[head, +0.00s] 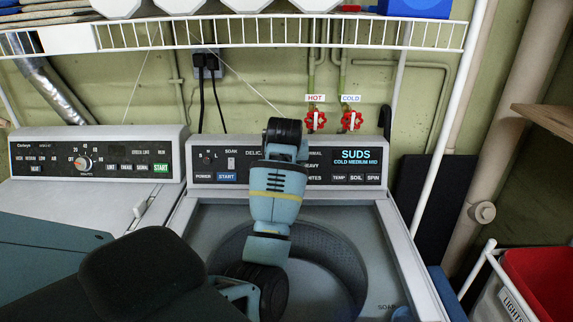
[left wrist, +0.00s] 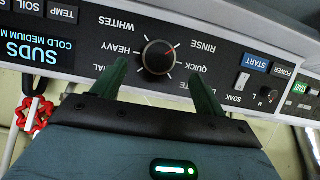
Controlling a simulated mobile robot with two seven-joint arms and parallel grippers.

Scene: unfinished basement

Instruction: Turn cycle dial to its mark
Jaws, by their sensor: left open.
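The cycle dial (left wrist: 158,57) is a round black knob on the black control panel of the open washer, seen upside down in the left wrist view. In the head view my arm hides the dial. My right gripper is not in view.
The washer's display (head: 359,157) reads SUDS, right of my arm. A second machine (head: 95,156) with its own dial stands at the left. Red HOT (head: 316,121) and COLD (head: 352,121) valves are behind the panel. A white wire shelf (head: 330,31) hangs above. The washer drum is open below.

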